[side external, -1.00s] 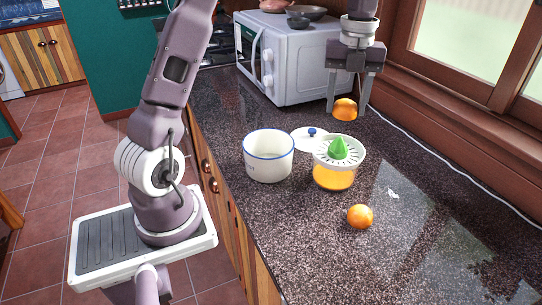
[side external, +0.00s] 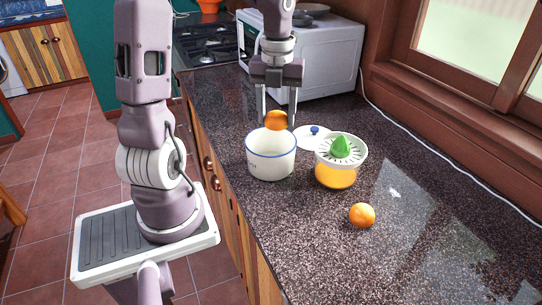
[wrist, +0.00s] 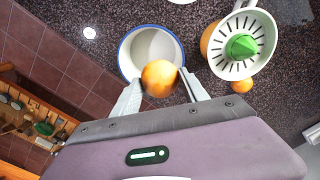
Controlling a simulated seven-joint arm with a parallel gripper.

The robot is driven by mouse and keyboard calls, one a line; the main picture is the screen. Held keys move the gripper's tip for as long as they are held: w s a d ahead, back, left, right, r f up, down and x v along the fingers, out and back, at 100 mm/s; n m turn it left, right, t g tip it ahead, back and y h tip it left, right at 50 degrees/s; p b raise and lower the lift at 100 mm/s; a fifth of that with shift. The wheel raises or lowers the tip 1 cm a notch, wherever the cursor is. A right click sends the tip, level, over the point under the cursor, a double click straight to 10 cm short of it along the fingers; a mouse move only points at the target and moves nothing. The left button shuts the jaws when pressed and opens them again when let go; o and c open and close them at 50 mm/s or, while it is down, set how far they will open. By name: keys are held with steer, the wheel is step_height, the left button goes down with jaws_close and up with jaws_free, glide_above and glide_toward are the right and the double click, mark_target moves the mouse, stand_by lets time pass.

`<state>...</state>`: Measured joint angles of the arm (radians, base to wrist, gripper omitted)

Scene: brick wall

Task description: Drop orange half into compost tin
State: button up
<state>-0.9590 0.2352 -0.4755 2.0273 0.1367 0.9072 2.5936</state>
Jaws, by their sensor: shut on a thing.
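My gripper (side external: 277,118) is shut on an orange half (side external: 275,120). It holds the fruit above the far rim of the white compost tin (side external: 270,168), which has a blue rim and stands open on the counter. In the wrist view the orange half (wrist: 160,78) sits between the two fingers (wrist: 163,88) and overlaps the near part of the tin's opening (wrist: 150,47). The inside of the tin that shows there is pale and looks empty. The tin's near side is hidden behind the fruit in the wrist view.
A juicer (side external: 337,172) with a green cone and orange juice stands right of the tin. A white lid with a blue knob (side external: 313,131) lies behind them. Another orange (side external: 362,215) lies in front of the juicer. A microwave (side external: 325,75) stands at the back.

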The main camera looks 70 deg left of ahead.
steer(key=shift+s+f, duration=0.35)
steer(key=shift+f, duration=2.8)
steer(key=o, duration=1.6)
steer(key=shift+o, duration=0.2)
step_height(320, 180, up, 7)
steer(key=shift+r, duration=0.1)
